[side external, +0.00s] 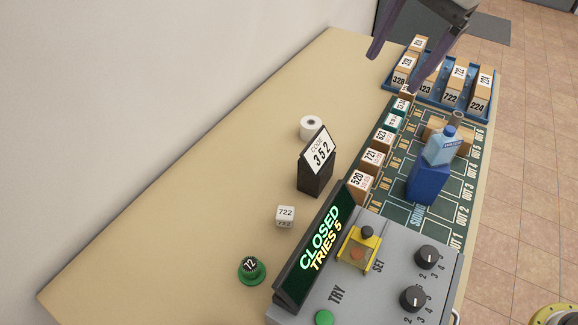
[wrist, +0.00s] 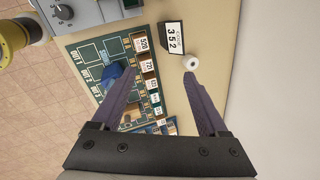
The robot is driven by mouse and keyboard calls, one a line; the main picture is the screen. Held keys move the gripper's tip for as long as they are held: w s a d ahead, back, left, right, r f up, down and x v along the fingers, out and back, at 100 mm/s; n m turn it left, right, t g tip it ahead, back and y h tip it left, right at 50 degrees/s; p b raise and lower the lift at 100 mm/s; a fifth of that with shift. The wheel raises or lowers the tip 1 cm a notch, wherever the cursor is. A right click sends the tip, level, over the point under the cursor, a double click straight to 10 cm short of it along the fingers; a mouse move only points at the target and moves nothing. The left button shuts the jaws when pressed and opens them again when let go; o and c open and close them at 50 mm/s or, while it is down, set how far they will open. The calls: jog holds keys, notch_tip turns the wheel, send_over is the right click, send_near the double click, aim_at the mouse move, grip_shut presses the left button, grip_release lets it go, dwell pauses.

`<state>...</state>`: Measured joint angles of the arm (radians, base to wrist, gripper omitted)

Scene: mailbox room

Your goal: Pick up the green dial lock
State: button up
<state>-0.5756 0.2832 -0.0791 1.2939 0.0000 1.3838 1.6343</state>
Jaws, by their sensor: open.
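The green dial lock (side external: 251,272) sits on the tan table at the lower left in the side view, a round green piece with a black top reading 72. It does not show in the wrist view. My gripper (side external: 395,72) hangs above the far part of the table, well away from the lock. Its two fingers are spread apart with nothing between them. The open fingers also show in the wrist view (wrist: 160,78).
A grey console (side external: 385,285) with knobs stands right of the lock. Blue trays (side external: 452,106) hold numbered blocks.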

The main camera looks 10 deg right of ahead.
jog(key=a+f+n+g, duration=0.1)
jog(key=a+f, duration=0.3)
jog(key=a, duration=0.3)
jog(key=a+f+g, duration=0.1)
jog(key=a+f, duration=0.3)
jog(key=a, duration=0.4)
jog(key=n+h, duration=0.2)
jog(key=n, duration=0.1)
send_near(250, 264)
jog(key=shift+g, duration=0.3)
jog(key=f, duration=1)
jog(key=shift+w+d, duration=0.15)
jog(key=shift+w, duration=0.1)
jog(key=shift+c, duration=0.4)
grip_shut()
